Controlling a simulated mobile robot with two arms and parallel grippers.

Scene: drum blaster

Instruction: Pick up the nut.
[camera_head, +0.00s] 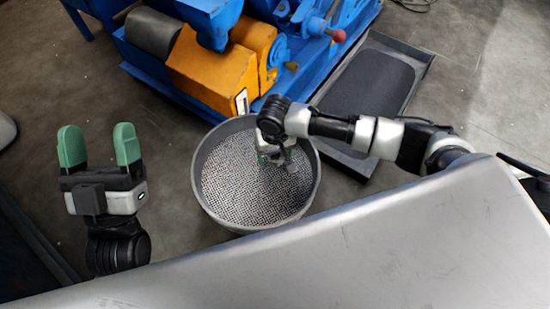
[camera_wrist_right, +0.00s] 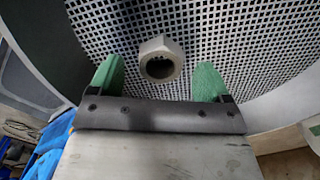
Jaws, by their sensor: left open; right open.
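The nut (camera_wrist_right: 160,58) is a light grey ring with a hole, seen in the right wrist view near the top centre, over the perforated bottom of a round basket. My right gripper (camera_wrist_right: 160,82) is open, with one green finger on each side of the view and the nut between their lines. I cannot tell how far the nut is from the fingertips. In the head view my right gripper (camera_head: 278,158) reaches down into the basket, and the nut cannot be made out there. My left gripper (camera_head: 98,145) is open and empty, left of the basket.
The round grey basket (camera_head: 199,187) has a raised rim around my right gripper. A blue and orange machine (camera_head: 212,72) stands behind it. A dark tray (camera_head: 422,62) lies to the right. Bare floor (camera_head: 165,190) shows between my left gripper and the basket.

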